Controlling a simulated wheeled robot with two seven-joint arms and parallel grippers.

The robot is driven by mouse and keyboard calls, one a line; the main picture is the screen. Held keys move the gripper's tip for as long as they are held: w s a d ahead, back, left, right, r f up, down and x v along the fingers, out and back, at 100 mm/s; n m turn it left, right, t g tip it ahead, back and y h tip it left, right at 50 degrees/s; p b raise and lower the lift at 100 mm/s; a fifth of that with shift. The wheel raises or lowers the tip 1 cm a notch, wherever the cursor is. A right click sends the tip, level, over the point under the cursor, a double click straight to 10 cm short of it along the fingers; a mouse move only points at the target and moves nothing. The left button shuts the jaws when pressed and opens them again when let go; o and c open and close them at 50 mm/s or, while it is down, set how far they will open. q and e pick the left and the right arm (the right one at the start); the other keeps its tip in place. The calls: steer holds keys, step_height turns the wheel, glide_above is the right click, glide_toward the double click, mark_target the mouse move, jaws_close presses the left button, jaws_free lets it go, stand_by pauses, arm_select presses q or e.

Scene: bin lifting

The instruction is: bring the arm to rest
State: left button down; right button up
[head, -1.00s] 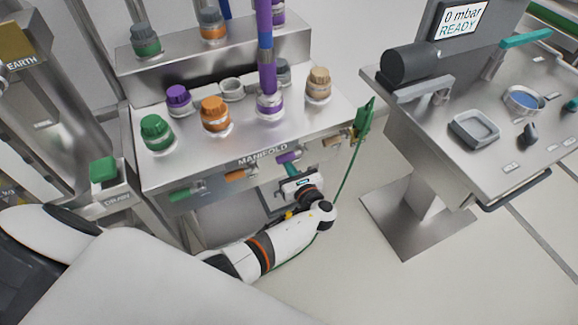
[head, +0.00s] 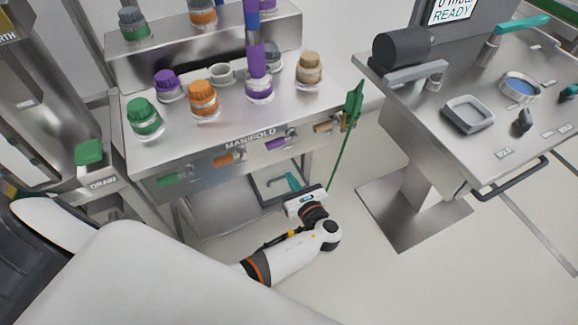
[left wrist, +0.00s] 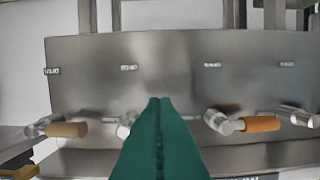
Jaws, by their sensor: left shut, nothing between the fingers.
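My left gripper (head: 292,181) is below the front edge of the manifold bench (head: 170,125), with its teal fingers pressed together and nothing between them. In the left wrist view the shut fingers (left wrist: 160,105) stand in front of the metal valve panel (left wrist: 200,80), apart from the handles at either side. In the head view the front panel carries green (head: 172,180), orange (head: 228,159), purple (head: 278,143) and tan (head: 325,127) handles. The gripper is below the purple one and clear of it. My right gripper is not in view.
Capped bottles stand on the bench, including a green one (head: 145,118) and a purple-necked one (head: 258,85). A green cable (head: 345,140) hangs from the bench's right corner. A pedestal table (head: 470,160) stands at the right. Floor between them is clear.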

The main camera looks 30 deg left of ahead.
arm_select(q)
steer(key=s+a+f+n+g+h, duration=0.1)
steer(key=s+f+n+g+h, duration=0.25)
steer(key=s+f, duration=0.65)
steer(key=s+f+n+g+h, duration=0.35)
steer(key=s+f, duration=0.25)
steer(key=f, duration=0.8)
steer(key=s+f+n+h, duration=0.2)
steer(key=s+n, duration=0.3)
steer(key=s, duration=0.3)
steer(key=s+f+n+g+h, duration=0.1)
steer(key=s+f+n+h, duration=0.1)
steer(key=s+f+n, duration=0.3)
steer(key=s+f+n+g+h, duration=0.1)
steer(key=s+n, duration=0.5)
steer(key=s, duration=0.7)
step_height(320, 180, down, 3)
steer(key=shift+r+h+p, duration=0.15)
steer(key=shift+h+p, duration=0.25)
steer(key=shift+h, duration=0.1)
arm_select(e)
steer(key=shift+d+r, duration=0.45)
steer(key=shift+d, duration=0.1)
arm_select(q)
steer(key=shift+w+d, duration=0.1)
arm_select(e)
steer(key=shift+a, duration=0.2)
